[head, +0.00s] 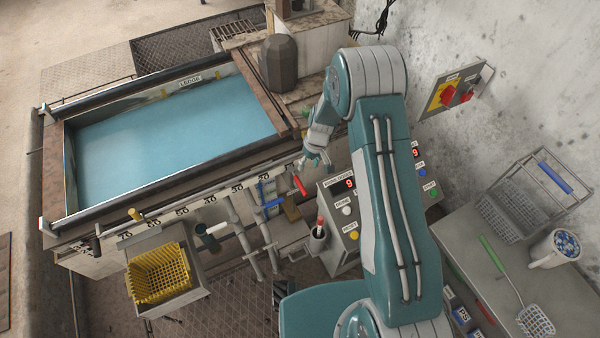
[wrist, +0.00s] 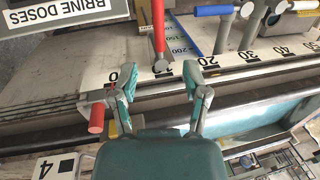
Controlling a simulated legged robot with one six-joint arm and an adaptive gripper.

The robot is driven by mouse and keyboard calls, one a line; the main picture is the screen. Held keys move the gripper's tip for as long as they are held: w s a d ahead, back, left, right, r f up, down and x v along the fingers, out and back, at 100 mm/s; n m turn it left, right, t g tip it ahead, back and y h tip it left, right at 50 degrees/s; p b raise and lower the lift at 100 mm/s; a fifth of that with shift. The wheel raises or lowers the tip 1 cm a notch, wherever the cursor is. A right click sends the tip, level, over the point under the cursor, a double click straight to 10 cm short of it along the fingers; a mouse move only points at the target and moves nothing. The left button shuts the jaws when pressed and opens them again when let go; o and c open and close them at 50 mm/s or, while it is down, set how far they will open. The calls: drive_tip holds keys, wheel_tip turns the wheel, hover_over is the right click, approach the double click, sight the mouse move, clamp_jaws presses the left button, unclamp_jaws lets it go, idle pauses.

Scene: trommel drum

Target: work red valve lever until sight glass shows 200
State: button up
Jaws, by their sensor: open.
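The red valve lever (head: 300,185) is at the front edge of the blue tank, just below my gripper (head: 318,160). In the wrist view the red lever (wrist: 158,27) runs down from the top edge to a grey pivot. My gripper (wrist: 160,71) is open and empty, its fingertips apart on either side of that pivot in the picture. I cannot tell the depth between them. Beside the lever is a blue-striped scale (wrist: 182,38), seemingly the sight glass, with 150 and 200 readable. Its exact level is unclear.
A blue lever (wrist: 214,10) on grey pipes is right of the red one. A red knob (wrist: 97,118) sits by the left finger. A button panel (head: 347,215), a yellow basket (head: 160,275) and a cup with a red-tipped tool (head: 318,240) stand nearby.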

sight(302, 186)
drive_tip(key=f, duration=0.4)
drive_tip(key=a+f, duration=0.1)
drive_tip(key=f, duration=0.3)
drive_tip(key=a+f, duration=0.1)
drive_tip(key=f, duration=0.3)
drive_tip(key=shift+s, duration=0.25)
drive_tip(key=shift+r, duration=0.1)
clamp_jaws()
